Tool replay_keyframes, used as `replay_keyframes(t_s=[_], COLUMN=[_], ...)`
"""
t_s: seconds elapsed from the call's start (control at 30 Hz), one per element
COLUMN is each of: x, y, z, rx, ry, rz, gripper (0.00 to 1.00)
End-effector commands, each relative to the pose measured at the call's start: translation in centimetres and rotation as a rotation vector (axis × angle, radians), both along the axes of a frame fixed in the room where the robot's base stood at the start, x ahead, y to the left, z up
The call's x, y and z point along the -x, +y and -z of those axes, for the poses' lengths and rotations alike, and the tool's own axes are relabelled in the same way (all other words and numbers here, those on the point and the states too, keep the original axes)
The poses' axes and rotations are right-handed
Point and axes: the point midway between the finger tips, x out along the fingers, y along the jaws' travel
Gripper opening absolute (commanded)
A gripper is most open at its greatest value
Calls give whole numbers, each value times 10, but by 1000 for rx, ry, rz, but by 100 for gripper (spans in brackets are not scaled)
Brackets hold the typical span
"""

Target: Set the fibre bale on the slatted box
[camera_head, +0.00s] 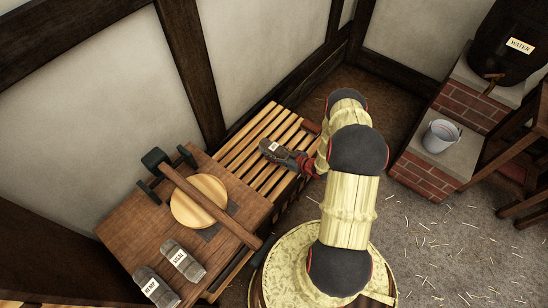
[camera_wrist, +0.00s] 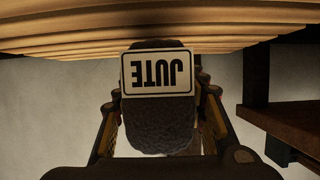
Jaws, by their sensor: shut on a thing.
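A dark grey fibre bale (camera_head: 272,149) with a white label is held over the slatted box (camera_head: 258,128), near the middle of its pale slats. In the wrist view the bale (camera_wrist: 160,128) reads JUTE upside down, between the two fingers. My gripper (camera_head: 291,158) reaches in from the right and is shut on the bale. In the wrist view, the slats (camera_wrist: 70,40) run along the top edge, close to the bale. I cannot tell whether the bale touches them.
A small reddish-brown roll (camera_head: 311,127) lies at the box's far right end. Other slats are bare.

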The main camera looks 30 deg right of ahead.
Motion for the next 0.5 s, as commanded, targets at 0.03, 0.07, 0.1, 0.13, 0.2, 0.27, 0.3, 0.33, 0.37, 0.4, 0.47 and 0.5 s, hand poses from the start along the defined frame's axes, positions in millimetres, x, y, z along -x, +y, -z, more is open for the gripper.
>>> replay_keyframes(t_s=[0.03,0.07,0.1,0.13,0.2,0.27,0.3,0.33,0.37,0.4,0.47,0.5], x=[0,0,0,0,0,-1,-1,-1,-1,0,0,0], y=[0,0,0,0,0,0,-1,-1,0,0,0,0], z=[11,16,23,27,33,33,32,31,31,31,31,31], rx=[-1,-1,-2,-2,-1,0,0,0,0,0,0,0], ry=[0,1,2,2,0,-1,-1,-1,-1,-1,-1,-1], rz=[-1,-1,0,0,0,0,1,1,1,0,0,0], gripper=[12,12,12,12,12,12,12,12,12,12,12,12])
